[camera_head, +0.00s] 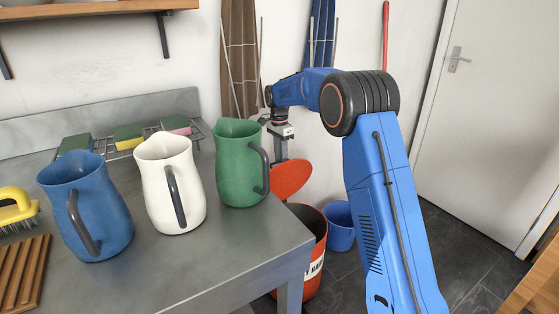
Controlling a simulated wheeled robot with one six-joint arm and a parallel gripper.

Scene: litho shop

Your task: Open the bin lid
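The orange-red bin (313,272) stands on the floor beyond the right end of the metal table, with part of a white lettered label showing. Its round orange-red lid (291,181) is tilted up, and the dark inside of the bin shows below it. The table and the green jug hide part of the bin and lid. My gripper (280,152) points down just above the lid's upper edge. Its fingertips are small and partly hidden, so I cannot tell whether they touch the lid or are open.
A green jug (238,165), a white jug (168,190) and a blue jug (85,207) stand on the metal table (225,255). Sponges lie on a wire rack behind them. A blue bucket (340,228) stands right of the bin. A white door (485,110) is at right.

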